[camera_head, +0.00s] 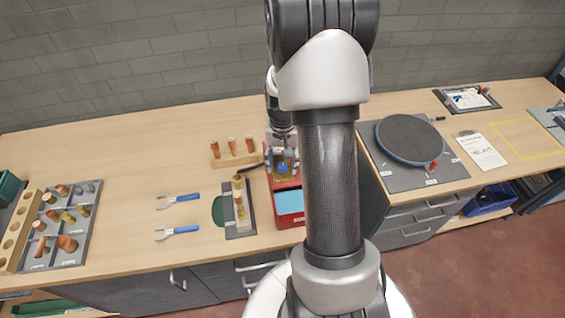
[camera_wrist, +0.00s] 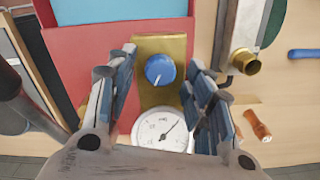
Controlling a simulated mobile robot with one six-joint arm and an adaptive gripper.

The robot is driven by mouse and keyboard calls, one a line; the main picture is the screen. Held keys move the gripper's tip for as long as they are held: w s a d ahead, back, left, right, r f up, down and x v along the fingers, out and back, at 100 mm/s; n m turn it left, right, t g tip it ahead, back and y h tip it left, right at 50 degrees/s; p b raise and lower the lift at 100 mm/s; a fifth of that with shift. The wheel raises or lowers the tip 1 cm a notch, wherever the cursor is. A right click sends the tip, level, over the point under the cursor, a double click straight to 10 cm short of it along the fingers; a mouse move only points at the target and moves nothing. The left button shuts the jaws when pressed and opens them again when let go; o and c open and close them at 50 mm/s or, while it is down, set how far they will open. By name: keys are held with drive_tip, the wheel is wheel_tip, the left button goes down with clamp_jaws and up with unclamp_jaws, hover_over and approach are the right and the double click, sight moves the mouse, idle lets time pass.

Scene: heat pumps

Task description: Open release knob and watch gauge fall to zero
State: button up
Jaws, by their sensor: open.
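The release knob (camera_wrist: 160,69) is a round blue knob with a pale mark, set on a brass block (camera_wrist: 150,46) in the wrist view. The round white gauge (camera_wrist: 162,136) sits just below the knob in that view. Its dark needle points up and right, away from the center; the figures are too small to read. My gripper (camera_wrist: 160,60) is open, one finger on each side of the knob, with a visible gap on both sides. In the head view the blue knob (camera_head: 283,168) shows below my wrist, and my arm hides part of the fixture.
The fixture stands on a red base with a light-blue panel (camera_head: 289,202). A grey tray with brass fittings (camera_head: 235,224) stands close to its left. Two blue-handled wrenches (camera_head: 184,198) and a wooden rack (camera_head: 236,160) are nearby. A round scale (camera_head: 409,138) lies to the right.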

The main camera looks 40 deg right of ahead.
sight(283, 165)
drive_tip(key=shift+f, duration=0.1)
drive_tip(key=shift+c, duration=0.5)
drive_tip(key=c, duration=1)
drive_tip(key=shift+o, duration=0.2)
drive_tip(key=n, duration=0.4)
drive_tip(key=shift+n, duration=0.4)
drive_tip(key=o, duration=1.1)
drive_tip(key=shift+c, duration=0.2)
wheel_tip(283, 165, up, 12)
